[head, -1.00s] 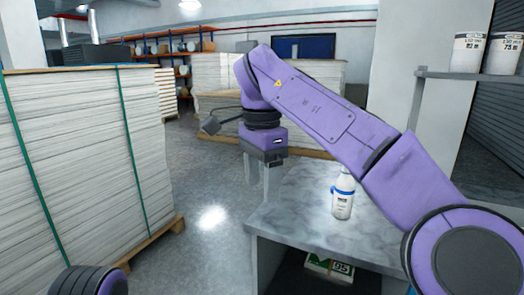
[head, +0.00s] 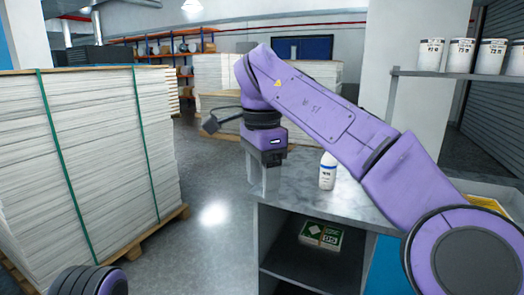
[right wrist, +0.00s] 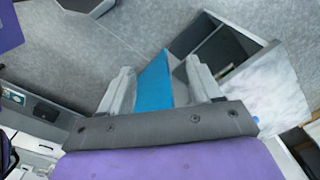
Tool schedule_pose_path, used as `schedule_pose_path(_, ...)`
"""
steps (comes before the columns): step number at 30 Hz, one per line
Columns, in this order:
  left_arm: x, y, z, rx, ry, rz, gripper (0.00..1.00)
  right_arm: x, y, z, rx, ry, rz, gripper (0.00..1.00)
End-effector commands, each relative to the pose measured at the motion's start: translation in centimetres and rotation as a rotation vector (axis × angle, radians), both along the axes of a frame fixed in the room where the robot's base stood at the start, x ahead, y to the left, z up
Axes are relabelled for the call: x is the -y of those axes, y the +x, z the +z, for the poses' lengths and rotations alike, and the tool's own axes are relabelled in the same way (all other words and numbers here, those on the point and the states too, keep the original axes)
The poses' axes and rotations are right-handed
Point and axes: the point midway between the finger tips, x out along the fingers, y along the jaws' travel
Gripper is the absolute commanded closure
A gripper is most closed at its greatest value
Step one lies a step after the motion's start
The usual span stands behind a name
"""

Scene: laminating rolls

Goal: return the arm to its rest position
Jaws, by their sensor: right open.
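My right arm reaches across the head view from the right, bent at the elbow. My right gripper (head: 264,180) hangs pointing down at the left end of the grey worktop, open, with nothing seen between its fingers. Its two pale fingers also show apart in the right wrist view (right wrist: 160,85), with floor and a blue panel (right wrist: 153,82) beyond them. My left gripper is out of view; only a rounded part of my left arm shows at the bottom left.
The worktop (head: 355,200) carries a white bottle (head: 328,172); a green-and-white box (head: 321,235) lies on the shelf below. Several white tubs (head: 430,54) stand on an upper shelf at right. A strapped paper stack (head: 95,150) fills the left. The floor (head: 205,245) between is clear.

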Motion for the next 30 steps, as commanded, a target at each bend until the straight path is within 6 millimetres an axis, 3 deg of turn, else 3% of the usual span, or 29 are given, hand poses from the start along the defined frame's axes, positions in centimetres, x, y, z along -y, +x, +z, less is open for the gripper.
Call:
schedule_pose_path(11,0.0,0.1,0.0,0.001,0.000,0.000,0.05,1.8,3.2,-1.3,0.208,-0.148,-0.312,0.36)
schedule_pose_path(16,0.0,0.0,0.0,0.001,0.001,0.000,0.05,4.0,6.2,-3.8,0.456,-0.339,-0.479,0.36)
schedule_pose_path(19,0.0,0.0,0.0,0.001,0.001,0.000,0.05,5.9,8.6,-6.6,0.670,-0.474,-0.538,0.36)
schedule_pose_path(20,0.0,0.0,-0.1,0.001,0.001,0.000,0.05,6.5,9.4,-7.8,0.747,-0.515,-0.539,0.36)
schedule_pose_path(23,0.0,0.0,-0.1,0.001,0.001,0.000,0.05,8.8,11.8,-14.2,1.016,-0.621,-0.446,0.36)
schedule_pose_path(25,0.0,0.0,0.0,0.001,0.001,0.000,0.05,10.1,12.2,-20.5,1.138,-0.629,-0.291,0.36)
schedule_pose_path(28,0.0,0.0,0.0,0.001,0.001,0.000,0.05,11.8,10.3,-29.2,1.163,-0.576,-0.078,0.36)
schedule_pose_path(30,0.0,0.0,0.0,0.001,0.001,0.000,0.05,13.2,7.7,-34.8,1.116,-0.528,0.047,0.36)
